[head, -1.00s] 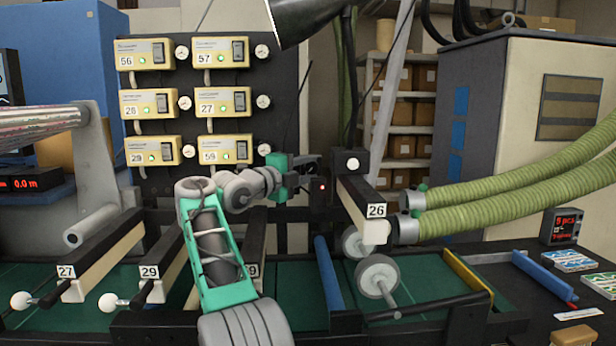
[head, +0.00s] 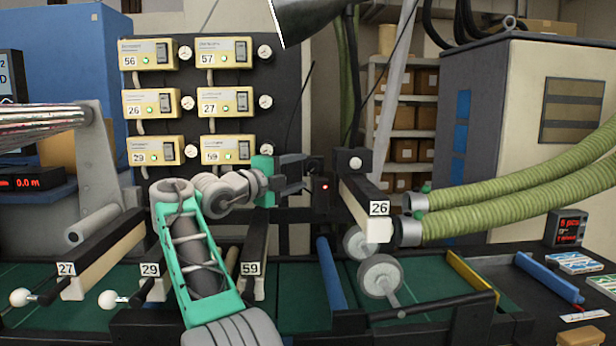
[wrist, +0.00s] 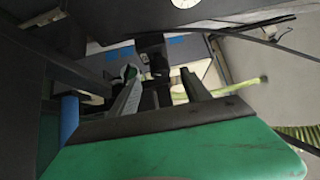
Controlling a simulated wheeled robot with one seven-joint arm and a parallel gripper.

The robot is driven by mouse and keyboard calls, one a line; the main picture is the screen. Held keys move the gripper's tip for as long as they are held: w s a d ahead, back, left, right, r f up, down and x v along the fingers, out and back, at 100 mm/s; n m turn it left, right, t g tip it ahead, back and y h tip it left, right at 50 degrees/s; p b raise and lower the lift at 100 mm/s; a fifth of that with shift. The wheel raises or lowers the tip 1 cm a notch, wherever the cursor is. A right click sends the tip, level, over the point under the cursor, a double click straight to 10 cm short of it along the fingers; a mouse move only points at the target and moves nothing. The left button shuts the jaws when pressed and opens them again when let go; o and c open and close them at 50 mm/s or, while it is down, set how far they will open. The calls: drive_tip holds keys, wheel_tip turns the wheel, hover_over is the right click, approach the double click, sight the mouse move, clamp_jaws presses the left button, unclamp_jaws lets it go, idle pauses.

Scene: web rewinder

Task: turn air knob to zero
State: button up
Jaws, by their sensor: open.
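My gripper (head: 303,173) is at the middle of the head view, pointing right, its jaws apart and empty. Its fingers also reach forward in the wrist view (wrist: 160,74). Just past the fingertips in the head view is a small black box with a red light (head: 321,188). In the wrist view, a dark round part (wrist: 152,58) lies beyond and between the fingers; it may be the air knob, but I cannot tell for sure. Its setting cannot be read. I see no contact between fingers and it.
A dark post with a white-ended arm labelled 26 (head: 378,228) stands right of my gripper. Green hoses (head: 500,205) run right. Yellow boxes and gauges (head: 227,102) hang on the panel behind. Arms labelled 27, 29 and 59 stand over the green belt (head: 300,310).

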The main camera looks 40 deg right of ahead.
sight(308, 168)
wheel_tip(308, 168, up, 5)
drive_tip(key=a+p, duration=0.3)
drive_tip(key=p, duration=0.1)
drive_tip(key=d+f+p, duration=0.1)
drive_tip(key=d, duration=0.1)
drive_tip(key=d+f+p, duration=0.2)
drive_tip(key=d, duration=0.1)
drive_tip(key=w+d+f+p, duration=0.1)
drive_tip(key=d+p, duration=0.1)
drive_tip(key=d, duration=0.1)
drive_tip(key=shift+f, duration=0.3)
drive_tip(key=shift+d+f, duration=0.1)
drive_tip(key=shift+d, duration=0.2)
drive_tip(key=shift+c, duration=0.4)
